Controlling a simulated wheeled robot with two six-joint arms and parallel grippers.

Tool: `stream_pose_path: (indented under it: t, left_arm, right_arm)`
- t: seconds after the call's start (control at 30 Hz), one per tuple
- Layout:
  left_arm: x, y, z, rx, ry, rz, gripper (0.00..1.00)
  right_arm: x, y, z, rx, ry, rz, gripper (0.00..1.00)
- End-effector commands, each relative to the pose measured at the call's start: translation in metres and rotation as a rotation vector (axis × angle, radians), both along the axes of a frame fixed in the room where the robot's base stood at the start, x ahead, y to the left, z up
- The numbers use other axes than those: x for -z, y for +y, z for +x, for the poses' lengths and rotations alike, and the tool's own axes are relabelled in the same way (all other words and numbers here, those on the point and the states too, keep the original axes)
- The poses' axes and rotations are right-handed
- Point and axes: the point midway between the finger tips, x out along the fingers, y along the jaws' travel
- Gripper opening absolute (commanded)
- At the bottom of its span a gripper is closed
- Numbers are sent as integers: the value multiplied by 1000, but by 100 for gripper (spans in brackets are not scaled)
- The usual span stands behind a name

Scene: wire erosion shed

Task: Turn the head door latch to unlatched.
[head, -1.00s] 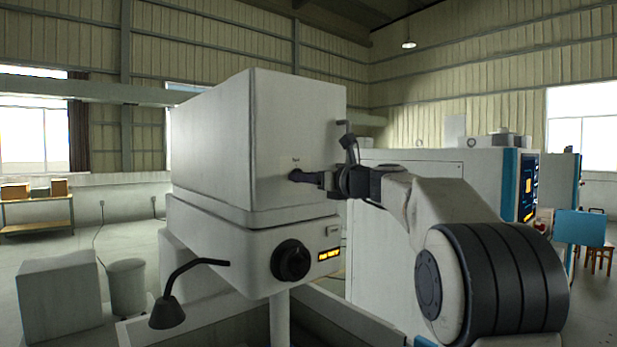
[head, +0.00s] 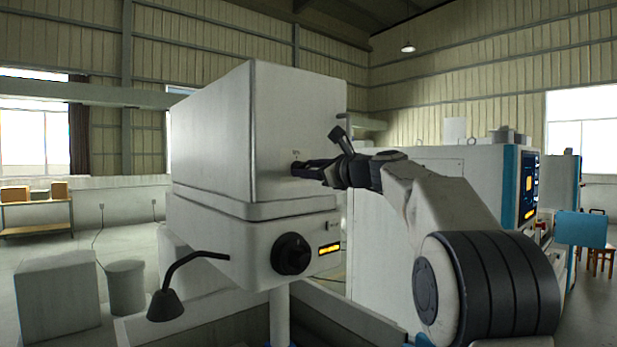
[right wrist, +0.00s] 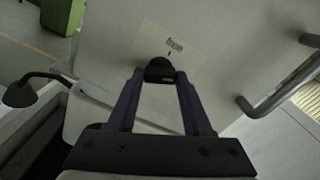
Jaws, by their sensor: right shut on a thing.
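The head door latch (right wrist: 160,70) is a small dark knob on the pale front face of the machine head (head: 300,120). My right gripper (head: 302,168) reaches in from the right and is shut on the latch. In the right wrist view its two fingers (right wrist: 160,84) close on the knob from both sides and hide part of it. My left gripper is in neither view.
A black gooseneck lamp (head: 168,303) juts out at the lower left. A bar handle (right wrist: 280,88) stands out from the door to the right of the latch.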

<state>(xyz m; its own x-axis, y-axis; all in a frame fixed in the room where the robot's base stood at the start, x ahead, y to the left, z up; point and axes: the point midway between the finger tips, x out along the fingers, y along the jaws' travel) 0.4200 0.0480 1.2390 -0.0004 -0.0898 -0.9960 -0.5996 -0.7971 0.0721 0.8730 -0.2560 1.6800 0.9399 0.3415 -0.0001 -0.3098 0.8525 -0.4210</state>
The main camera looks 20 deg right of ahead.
Motion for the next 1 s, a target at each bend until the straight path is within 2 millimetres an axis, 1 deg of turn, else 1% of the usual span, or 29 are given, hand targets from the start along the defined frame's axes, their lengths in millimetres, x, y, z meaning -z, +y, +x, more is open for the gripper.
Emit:
stream_pose_path:
  t: [0.03, 0.4, 0.8, 1.0]
  left_arm:
    - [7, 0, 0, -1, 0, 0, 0]
    - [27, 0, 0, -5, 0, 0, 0]
    - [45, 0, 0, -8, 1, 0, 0]
    - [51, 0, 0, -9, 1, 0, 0]
  right_arm:
    - [3, 0, 0, 0, -17, -44, 0]
    - [2, 0, 0, 1, -137, -375, 0]
    - [2, 0, 0, 0, -266, -728, 0]
    - [1, 0, 0, -1, -320, -878, 0]
